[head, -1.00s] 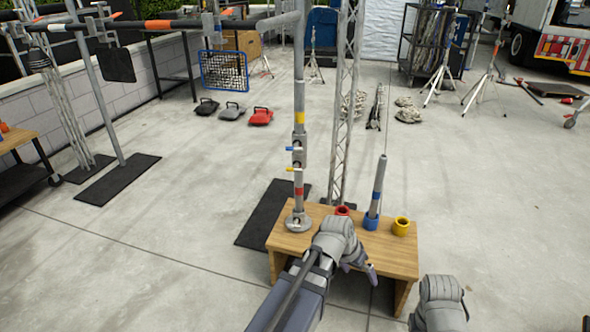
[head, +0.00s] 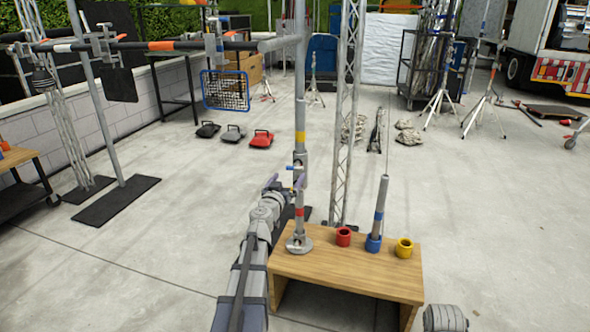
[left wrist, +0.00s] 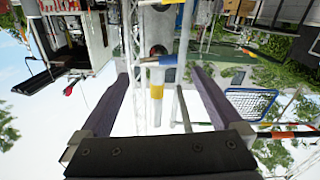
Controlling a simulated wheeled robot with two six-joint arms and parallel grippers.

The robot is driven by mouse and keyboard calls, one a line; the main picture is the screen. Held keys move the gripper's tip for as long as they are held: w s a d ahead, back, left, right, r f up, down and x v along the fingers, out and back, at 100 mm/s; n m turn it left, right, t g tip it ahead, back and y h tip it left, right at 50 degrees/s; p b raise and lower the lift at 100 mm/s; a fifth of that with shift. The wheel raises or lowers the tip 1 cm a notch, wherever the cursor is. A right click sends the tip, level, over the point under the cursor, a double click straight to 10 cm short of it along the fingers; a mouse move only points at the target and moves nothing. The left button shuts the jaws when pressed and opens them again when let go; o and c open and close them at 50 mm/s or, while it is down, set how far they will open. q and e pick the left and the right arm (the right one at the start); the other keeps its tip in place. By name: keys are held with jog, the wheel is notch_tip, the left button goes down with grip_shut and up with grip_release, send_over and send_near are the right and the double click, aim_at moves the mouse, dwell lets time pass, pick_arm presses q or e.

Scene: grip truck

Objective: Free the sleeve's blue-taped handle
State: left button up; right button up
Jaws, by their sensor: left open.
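A grey sleeve (head: 300,170) sits on the upright pole above the wooden bench. Its blue-taped handle (head: 294,167) sticks out to the left in the head view. My left gripper (head: 285,182) is open at the sleeve's left side, just below this handle. In the left wrist view, which looks upside down, the blue-taped handle (left wrist: 160,61) lies across the pole, beyond the two spread dark fingers. Nothing is held between them. The yellow-taped handle is hidden in the head view. My right gripper's jaws are out of view.
The bench (head: 345,273) carries red (head: 343,236), blue (head: 373,243) and yellow (head: 404,248) cups. A lattice truss (head: 346,120) rises close behind the pole.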

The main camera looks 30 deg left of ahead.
aim_at(294, 169)
pick_arm(q)
jog(key=x, duration=0.8)
jog(key=shift+d, duration=0.15)
jog(key=shift+s, duration=0.1)
jog(key=shift+c, duration=0.4)
jog(key=c, duration=1.2)
